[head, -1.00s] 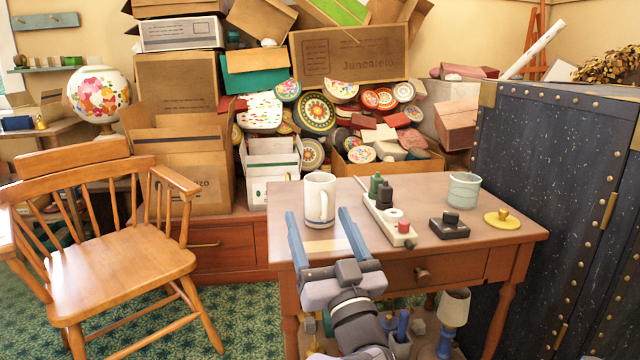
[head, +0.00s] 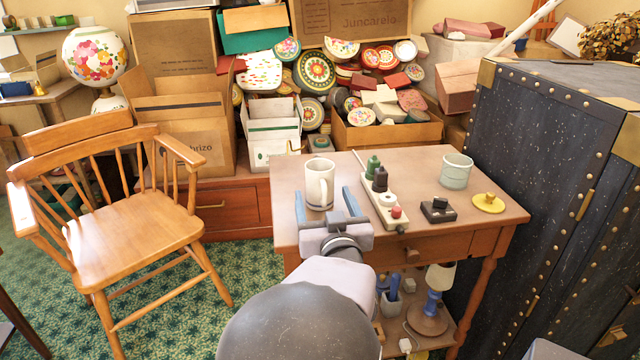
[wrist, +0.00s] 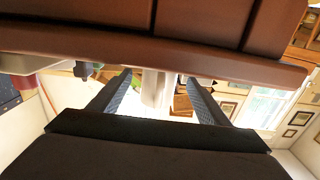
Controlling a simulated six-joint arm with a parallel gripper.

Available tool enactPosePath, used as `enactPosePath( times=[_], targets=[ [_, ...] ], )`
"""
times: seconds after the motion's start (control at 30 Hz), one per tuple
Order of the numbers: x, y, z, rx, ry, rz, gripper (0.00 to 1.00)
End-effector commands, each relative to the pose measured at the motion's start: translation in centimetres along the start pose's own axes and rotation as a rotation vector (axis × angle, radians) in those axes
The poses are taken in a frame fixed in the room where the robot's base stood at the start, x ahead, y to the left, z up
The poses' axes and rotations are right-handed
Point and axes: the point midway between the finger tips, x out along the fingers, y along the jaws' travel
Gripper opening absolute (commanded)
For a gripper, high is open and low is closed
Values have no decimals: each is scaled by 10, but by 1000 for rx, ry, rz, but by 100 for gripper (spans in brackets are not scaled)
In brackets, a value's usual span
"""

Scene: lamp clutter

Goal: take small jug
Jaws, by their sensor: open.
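The small jug (head: 319,184) is a white, mug-like vessel with a handle and dark bands. It stands upright near the left front of the wooden table. My gripper (head: 323,192) is open and empty at the table's front edge, its two blue-grey fingers pointing toward the jug. In the head view the jug shows between the fingers, though how far they reach around it I cannot tell.
A dark trunk (head: 545,190) stands right, a chair (head: 140,240) left.

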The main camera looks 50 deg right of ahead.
Motion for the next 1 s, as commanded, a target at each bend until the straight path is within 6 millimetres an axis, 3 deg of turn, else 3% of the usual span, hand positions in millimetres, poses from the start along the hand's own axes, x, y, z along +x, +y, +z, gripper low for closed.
enactPosePath(
  times=[0.5,0.83,0.87,1.0],
  targets=[
    [42,0,0,-1,2,0,70],
    [45,0,0,0,1,1,70],
    [45,0,0,0,1,1,68],
    [45,0,0,0,1,1,34]
  ],
)
